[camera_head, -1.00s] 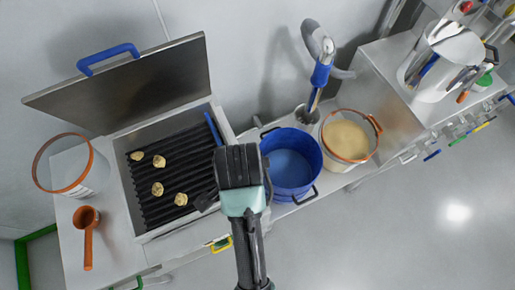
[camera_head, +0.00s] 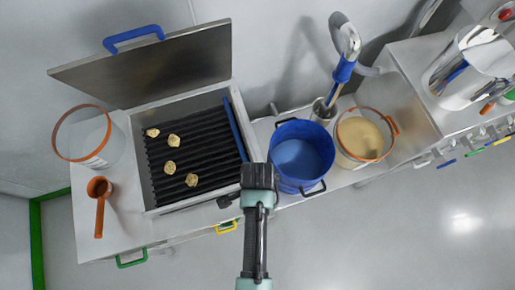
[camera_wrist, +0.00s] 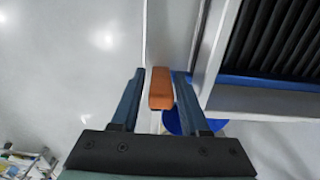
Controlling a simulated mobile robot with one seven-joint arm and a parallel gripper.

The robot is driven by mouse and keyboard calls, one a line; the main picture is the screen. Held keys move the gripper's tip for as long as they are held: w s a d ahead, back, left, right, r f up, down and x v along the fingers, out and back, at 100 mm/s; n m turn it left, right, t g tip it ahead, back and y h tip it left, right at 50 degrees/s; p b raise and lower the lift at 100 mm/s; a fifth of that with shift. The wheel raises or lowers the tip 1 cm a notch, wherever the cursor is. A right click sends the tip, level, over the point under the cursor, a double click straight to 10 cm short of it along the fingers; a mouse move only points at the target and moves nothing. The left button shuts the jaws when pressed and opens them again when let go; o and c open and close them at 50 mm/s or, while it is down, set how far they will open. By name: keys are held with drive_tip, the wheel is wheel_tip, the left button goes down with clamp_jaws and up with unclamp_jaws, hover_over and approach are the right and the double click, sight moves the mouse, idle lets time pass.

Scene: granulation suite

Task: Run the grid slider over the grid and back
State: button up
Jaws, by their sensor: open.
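The grid (camera_head: 205,140) is a set of black bars inside a metal box with its lid open. Several pale lumps (camera_head: 173,141) lie on the bars. The grid slider (camera_head: 235,128) is a blue bar along the grid's right edge; it also shows in the wrist view as a blue strip (camera_wrist: 265,83). My gripper (camera_head: 228,200) is at the box's front right corner. In the wrist view my gripper (camera_wrist: 159,72) is open, with an orange block (camera_wrist: 160,90) between its fingers, nearer the right finger. The head view hides this block behind my gripper.
A blue pot (camera_head: 300,158) stands just right of my gripper. Beyond it is a tub of pale powder (camera_head: 362,139). An orange scoop (camera_head: 100,200) and a clear orange-rimmed container (camera_head: 90,140) stand left of the box. The lid (camera_head: 150,68) stands open behind. The floor in front is clear.

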sight(210, 215)
drive_tip(key=shift+f, duration=0.5)
clamp_jaws()
drive_tip(key=shift+a, duration=0.1)
drive_tip(key=shift+s+a+p, duration=0.25)
drive_tip(key=shift+s+a, duration=0.05)
drive_tip(key=shift+a, duration=0.55)
drive_tip(key=shift+s+a+p, duration=0.2)
drive_tip(key=shift+s+a, duration=0.05)
drive_tip(key=shift+a, duration=0.55)
drive_tip(key=shift+s+a+p, duration=0.25)
drive_tip(key=shift+s+a, duration=0.05)
drive_tip(key=shift+a, duration=0.55)
drive_tip(key=shift+s+a+p, duration=0.1)
drive_tip(key=shift+s+a, duration=0.3)
drive_tip(key=shift+a, duration=0.95)
drive_tip(key=shift+s+a+p, duration=0.15)
drive_tip(key=shift+s+a, duration=0.3)
drive_tip(key=shift+a, duration=0.9)
drive_tip(key=shift+s+a+p, duration=0.1)
drive_tip(key=shift+s+a, duration=0.3)
drive_tip(key=shift+a, duration=1.05)
